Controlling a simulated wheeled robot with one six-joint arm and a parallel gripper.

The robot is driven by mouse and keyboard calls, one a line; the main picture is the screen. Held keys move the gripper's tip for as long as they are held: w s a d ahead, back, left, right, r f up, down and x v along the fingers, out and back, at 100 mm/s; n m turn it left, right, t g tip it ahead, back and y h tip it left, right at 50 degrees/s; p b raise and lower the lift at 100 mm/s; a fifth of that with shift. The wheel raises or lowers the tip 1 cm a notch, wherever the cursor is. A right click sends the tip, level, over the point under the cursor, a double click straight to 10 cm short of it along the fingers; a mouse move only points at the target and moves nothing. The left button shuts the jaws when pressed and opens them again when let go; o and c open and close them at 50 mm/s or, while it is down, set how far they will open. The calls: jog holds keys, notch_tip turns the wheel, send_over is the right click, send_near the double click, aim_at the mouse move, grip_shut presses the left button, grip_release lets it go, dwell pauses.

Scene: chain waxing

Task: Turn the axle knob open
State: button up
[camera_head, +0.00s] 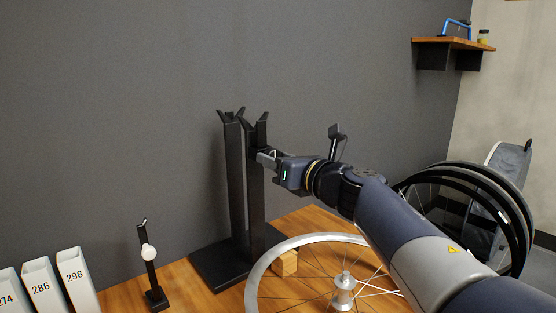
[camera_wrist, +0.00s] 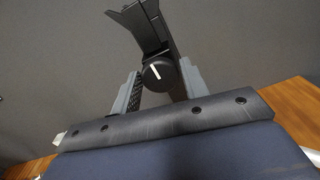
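The axle knob (camera_wrist: 157,72) is a round black disc with a short white line, tilted slightly off upright, at the top centre of the wrist view. It sits on a black truing stand (camera_head: 234,190) with forked tops, standing on the table. In the head view the knob is hidden by my gripper (camera_head: 267,158), which reaches the upper part of the stand's post. In the wrist view my gripper (camera_wrist: 159,70) is open. One finger lies on each side of the knob, with narrow gaps that seem to remain; contact is hard to judge.
Black wheels (camera_head: 515,215) stand at right. A black holder (camera_head: 150,270) and white numbered boxes (camera_head: 78,280) are at left. A wall shelf (camera_head: 455,43) is upper right.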

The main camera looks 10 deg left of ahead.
jog(key=o, duration=0.3)
jog(key=shift+o, duration=0.2)
jog(key=p+v, duration=0.2)
jog(key=v, duration=0.8)
jog(key=shift+s+d, duration=0.25)
jog(key=shift+d, duration=0.05)
jog(key=b+x, duration=0.1)
jog(key=x, duration=0.9)
jog(key=shift+w+a+b, duration=0.25)
jog(key=shift+a+b, duration=0.05)
jog(key=shift+b, duration=0.1)
